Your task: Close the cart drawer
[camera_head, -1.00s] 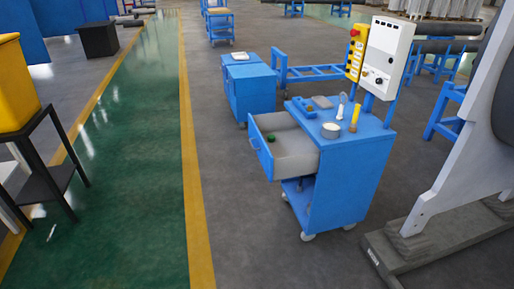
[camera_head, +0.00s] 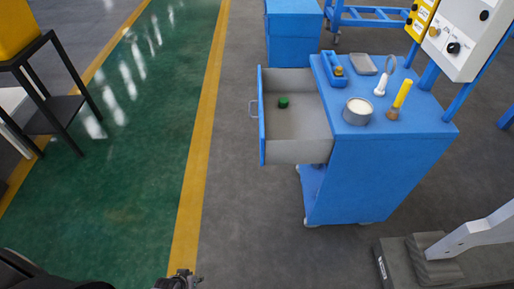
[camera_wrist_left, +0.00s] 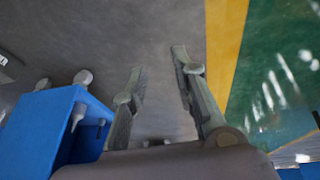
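The blue cart (camera_head: 375,170) stands right of centre in the head view. Its drawer (camera_head: 290,135) is pulled out to the left, with grey inner walls and a blue front with a handle (camera_head: 253,108). A small green object (camera_head: 283,102) lies inside. My left gripper (camera_head: 183,276) is at the bottom edge of the head view, over the floor, well apart from the drawer. In the left wrist view its two fingers (camera_wrist_left: 155,75) are spread with nothing between them. Part of a blue body (camera_wrist_left: 45,130) with casters shows at left there.
On the cart top are a blue tray (camera_head: 333,70), a round tin (camera_head: 358,110) and a yellow-handled tool (camera_head: 400,97). A control box (camera_head: 465,40) rises behind. A black stand (camera_head: 50,95) is at left. Floor left of the drawer is clear.

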